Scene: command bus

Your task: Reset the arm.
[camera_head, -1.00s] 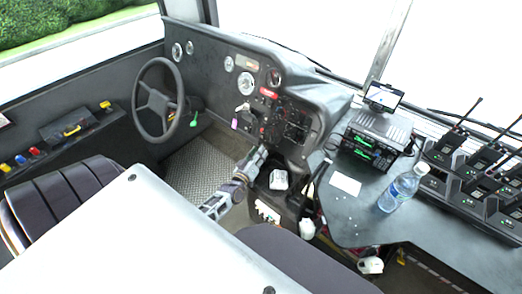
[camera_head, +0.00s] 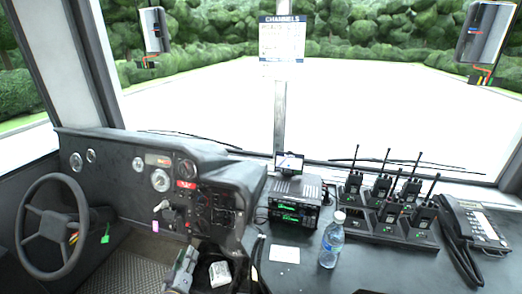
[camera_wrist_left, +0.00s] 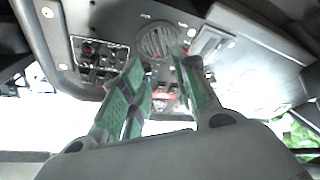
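My left gripper (camera_head: 187,256) shows at the bottom of the head view, in front of the dashboard (camera_head: 100,125) and below its switch panel (camera_head: 218,205). In the left wrist view my left gripper (camera_wrist_left: 160,66) has two fingers with green pads, spread apart with a gap between them. Nothing is held in that gap. The dashboard panel (camera_wrist_left: 98,52) with its switches and a round vent shows beyond the fingers. My right gripper is not in view.
The steering wheel (camera_head: 50,226) is at left. A water bottle (camera_head: 331,240), a white card (camera_head: 284,254) and a radio unit (camera_head: 295,200) are on the right-hand counter. Several handheld radios stand in a charger (camera_head: 400,232), with a desk phone (camera_head: 476,228) beside it.

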